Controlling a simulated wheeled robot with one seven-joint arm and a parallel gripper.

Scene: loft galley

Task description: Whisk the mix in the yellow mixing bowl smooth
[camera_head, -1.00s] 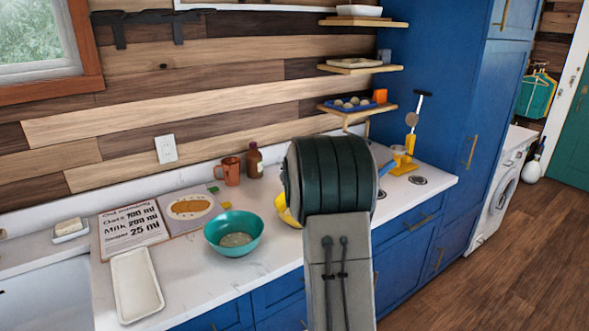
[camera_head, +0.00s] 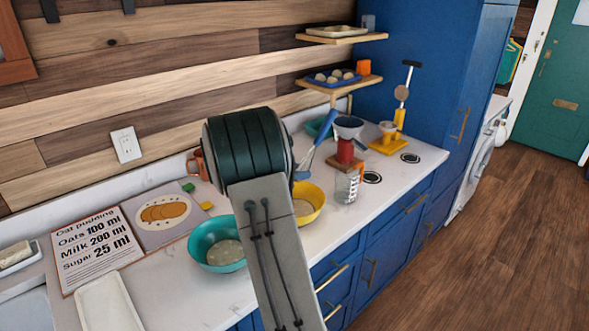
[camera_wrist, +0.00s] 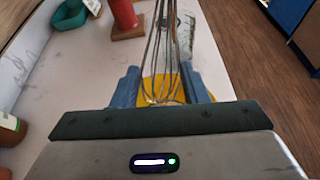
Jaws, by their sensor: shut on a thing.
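The yellow mixing bowl (camera_head: 312,204) stands on the white counter, partly hidden behind my arm. In the wrist view, part of the yellow bowl (camera_wrist: 150,91) shows behind and below my fingers. My gripper (camera_wrist: 160,74) has blue fingers, shut on a wire whisk (camera_wrist: 166,42). The whisk's wires run up the picture, away from the palm, and its handle is hidden. I cannot tell whether the whisk touches the bowl. In the head view my arm mostly hides the gripper.
A teal bowl (camera_head: 216,244) with pale contents stands left of the yellow bowl. A recipe board (camera_head: 97,247) and white tray (camera_head: 112,303) lie further left. A clear ribbed container (camera_head: 347,187) and red object (camera_head: 345,151) stand right. Floor on the right is free.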

